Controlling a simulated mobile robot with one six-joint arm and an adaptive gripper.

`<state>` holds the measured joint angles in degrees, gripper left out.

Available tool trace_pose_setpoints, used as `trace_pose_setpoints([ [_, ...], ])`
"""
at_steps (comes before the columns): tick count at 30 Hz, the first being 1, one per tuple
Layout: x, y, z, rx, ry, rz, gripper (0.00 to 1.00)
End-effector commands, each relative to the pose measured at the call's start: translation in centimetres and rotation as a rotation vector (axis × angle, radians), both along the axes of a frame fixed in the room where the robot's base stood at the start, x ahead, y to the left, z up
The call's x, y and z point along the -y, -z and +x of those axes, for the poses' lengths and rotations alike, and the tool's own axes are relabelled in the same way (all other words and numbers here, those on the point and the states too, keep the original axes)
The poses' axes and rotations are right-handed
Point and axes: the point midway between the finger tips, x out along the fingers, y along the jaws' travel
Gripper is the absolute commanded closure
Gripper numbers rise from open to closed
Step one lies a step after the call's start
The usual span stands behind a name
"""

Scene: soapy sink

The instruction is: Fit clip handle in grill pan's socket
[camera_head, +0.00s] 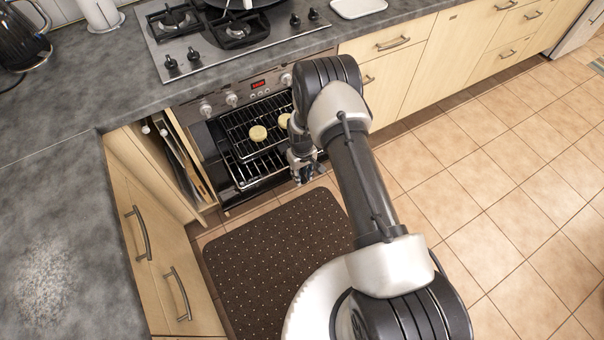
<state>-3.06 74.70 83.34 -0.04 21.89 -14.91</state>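The oven (222,130) below the hob stands open. Inside it is a wire rack (238,122) with two round, pale yellow pieces of food (258,133) on it. A second rack or dark pan (250,172) shows lower at the front; I cannot tell which part is the grill pan, and its socket cannot be made out. My gripper (308,176) points down just right of the oven's front. It is small and partly hidden by my own arm, so its opening cannot be judged. No clip handle can be made out clearly.
A dark dotted mat (275,255) lies on the tiled floor before the oven. A narrow pull-out unit (180,165) stands open left of the oven. Wooden drawers (400,60) line the right side. The tiled floor (500,200) at right is clear.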

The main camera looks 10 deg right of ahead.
Motion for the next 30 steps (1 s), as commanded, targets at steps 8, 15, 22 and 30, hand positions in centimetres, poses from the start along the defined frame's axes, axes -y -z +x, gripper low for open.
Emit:
trace_pose_setpoints([
  [8,0.0,0.0,0.0,0.000,0.000,0.000,0.57],
  [15,0.0,0.0,0.0,-0.001,0.000,0.000,0.57],
  [22,0.0,-2.6,0.1,0.002,0.000,0.000,0.57],
  [30,0.0,-8.4,0.1,0.002,0.000,0.000,0.57],
])
